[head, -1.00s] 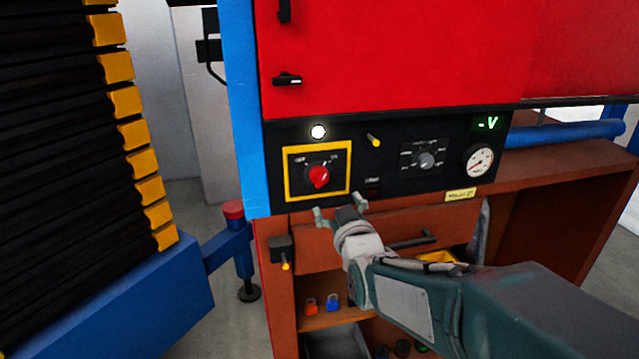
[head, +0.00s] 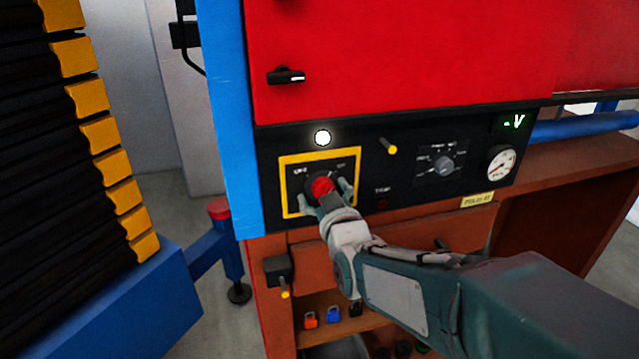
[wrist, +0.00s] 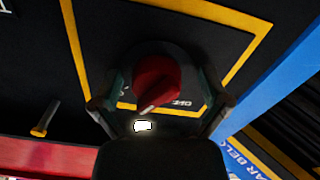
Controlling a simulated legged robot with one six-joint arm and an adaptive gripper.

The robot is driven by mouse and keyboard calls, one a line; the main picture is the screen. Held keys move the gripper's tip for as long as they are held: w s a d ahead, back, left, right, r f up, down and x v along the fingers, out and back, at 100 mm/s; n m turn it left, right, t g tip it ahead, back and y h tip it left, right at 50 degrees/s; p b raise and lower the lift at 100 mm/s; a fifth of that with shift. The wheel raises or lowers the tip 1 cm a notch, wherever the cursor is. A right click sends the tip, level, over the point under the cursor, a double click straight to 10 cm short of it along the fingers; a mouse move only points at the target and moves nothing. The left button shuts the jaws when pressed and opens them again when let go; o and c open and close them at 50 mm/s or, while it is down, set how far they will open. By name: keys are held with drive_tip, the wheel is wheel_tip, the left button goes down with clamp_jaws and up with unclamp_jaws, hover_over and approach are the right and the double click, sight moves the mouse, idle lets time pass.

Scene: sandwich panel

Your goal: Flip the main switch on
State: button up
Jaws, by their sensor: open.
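The main switch is a red rotary knob (head: 321,186) inside a yellow-framed square on the black control panel (head: 262,150). In the wrist view the red knob (wrist: 157,82) sits between my two fingers, with its pointer near the printed marks. My gripper (head: 327,198) is at the knob, its fingers open on either side; the wrist view shows it open too (wrist: 160,108). I cannot tell whether a finger touches the knob. A white lamp (head: 322,138) glows above the yellow frame (head: 283,188).
A yellow-tipped lever (head: 388,146), a grey selector (head: 443,165) and a round gauge (head: 501,163) are to the right on the panel. A blue post (head: 225,110) stands at the left. Padlocks (head: 333,314) sit on the shelf below.

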drive_tip(key=shift+a, duration=0.15)
drive_tip(key=shift+s+d, duration=0.2)
drive_tip(key=shift+d, duration=0.25)
drive_tip(key=c, duration=1.1)
drive_tip(key=shift+a+r+m, duration=0.1)
drive_tip(key=shift+a+m, duration=0.05)
drive_tip(key=shift+m, duration=1.55)
drive_tip(key=shift+c, duration=0.2)
drive_tip(key=o, duration=1)
drive_tip(key=shift+o, duration=0.7)
drive_tip(key=shift+w+a, duration=0.1)
drive_tip(key=v, duration=0.7)
drive_tip(key=shift+s, duration=0.25)
